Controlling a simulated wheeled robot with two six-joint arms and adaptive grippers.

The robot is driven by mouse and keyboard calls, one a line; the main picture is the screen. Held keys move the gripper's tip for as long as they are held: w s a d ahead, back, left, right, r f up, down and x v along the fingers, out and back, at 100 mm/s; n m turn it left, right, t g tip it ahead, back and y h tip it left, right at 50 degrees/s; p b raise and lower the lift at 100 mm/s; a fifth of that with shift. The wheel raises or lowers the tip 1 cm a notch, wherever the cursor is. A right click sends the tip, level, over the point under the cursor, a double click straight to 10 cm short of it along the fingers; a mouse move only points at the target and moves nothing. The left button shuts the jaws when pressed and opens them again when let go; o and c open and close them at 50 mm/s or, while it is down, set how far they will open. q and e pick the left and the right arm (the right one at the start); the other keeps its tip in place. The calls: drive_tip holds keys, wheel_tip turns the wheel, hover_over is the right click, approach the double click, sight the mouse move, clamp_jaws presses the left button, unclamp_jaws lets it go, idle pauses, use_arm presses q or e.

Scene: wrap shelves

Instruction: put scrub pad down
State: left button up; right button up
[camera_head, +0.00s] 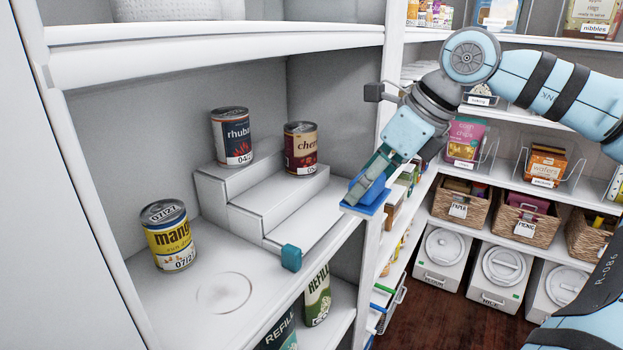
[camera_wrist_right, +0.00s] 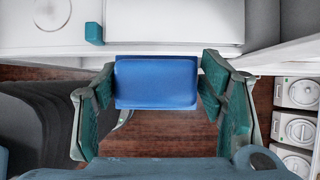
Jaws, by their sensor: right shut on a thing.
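The scrub pad (camera_head: 365,201) is a flat blue block. My right gripper (camera_head: 369,183) is shut on it and holds it at the front edge of the shelf, by the right-hand upright. In the right wrist view the blue pad (camera_wrist_right: 156,82) sits between the two teal fingers of the right gripper (camera_wrist_right: 157,88), with the floor below it. The shelf board (camera_head: 180,305) is in front of it, with a faint ring-shaped mark on its bare part. My left gripper is not in view.
A white stepped riser (camera_head: 250,215) stands on the shelf, with a rhubarb can (camera_head: 232,137) and a cherry can (camera_head: 300,148) on it. A small teal block (camera_head: 291,258) is at its front corner. A mango can (camera_head: 168,236) stands left. The shelf's front left is clear.

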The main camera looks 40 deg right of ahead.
drive_tip(key=w+a+p, duration=0.3)
drive_tip(key=w+p, duration=0.2)
drive_tip(key=w, duration=0.5)
wheel_tip(320, 180, down, 7)
drive_tip(key=shift+d+r, duration=0.1)
drive_tip(key=shift+r, duration=0.1)
drive_tip(key=shift+w+f, duration=0.15)
drive_tip(key=shift+f, duration=0.2)
drive_tip(key=o, duration=1.2)
drive_tip(key=shift+c, duration=0.2)
